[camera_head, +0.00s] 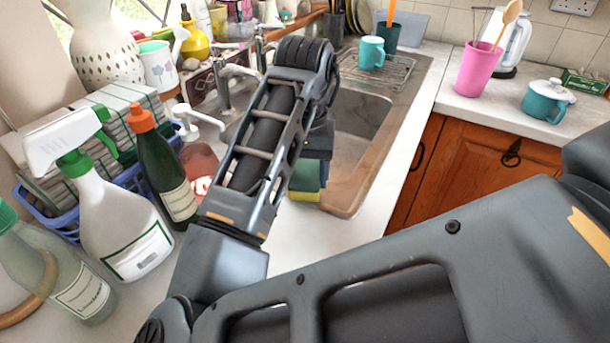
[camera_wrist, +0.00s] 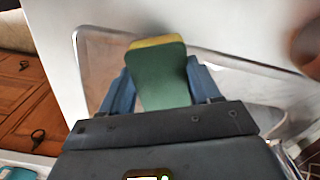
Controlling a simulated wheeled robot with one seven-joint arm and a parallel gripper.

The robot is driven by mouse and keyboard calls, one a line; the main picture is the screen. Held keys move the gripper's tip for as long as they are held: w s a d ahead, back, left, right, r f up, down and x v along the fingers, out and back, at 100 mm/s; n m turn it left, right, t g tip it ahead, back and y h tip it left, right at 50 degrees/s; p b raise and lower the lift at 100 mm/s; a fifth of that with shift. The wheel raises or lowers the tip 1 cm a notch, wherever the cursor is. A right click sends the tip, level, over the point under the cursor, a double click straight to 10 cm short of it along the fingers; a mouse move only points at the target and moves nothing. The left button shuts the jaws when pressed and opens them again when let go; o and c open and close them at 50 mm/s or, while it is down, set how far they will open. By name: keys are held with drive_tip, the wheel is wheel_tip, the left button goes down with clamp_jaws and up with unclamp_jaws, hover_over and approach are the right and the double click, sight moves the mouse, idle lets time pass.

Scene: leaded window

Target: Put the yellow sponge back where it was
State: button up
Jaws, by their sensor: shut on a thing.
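The yellow sponge (camera_head: 304,195) has a green face and a yellow layer along its lower edge in the head view. In the wrist view the sponge (camera_wrist: 160,75) shows mostly its green face, with a yellow strip at the far end. My gripper (camera_wrist: 160,88) is shut on it, with one blue finger along each side. In the head view my gripper (camera_head: 322,168) is partly hidden by my arm. The sponge is at the near end of the sink (camera_head: 345,200), by its rim and the white counter. I cannot tell whether it touches the surface.
A pink cup (camera_head: 476,70) and teal pot (camera_head: 547,103) stand on the right counter.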

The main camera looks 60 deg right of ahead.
sight(306, 177)
drive_tip(key=shift+f, duration=0.3)
drive_tip(key=shift+f, duration=0.15)
drive_tip(key=o, duration=0.9)
drive_tip(key=shift+o, duration=0.2)
wheel_tip(306, 177, up, 12)
drive_tip(key=p, duration=0.2)
drive_tip(key=shift+r, duration=0.2)
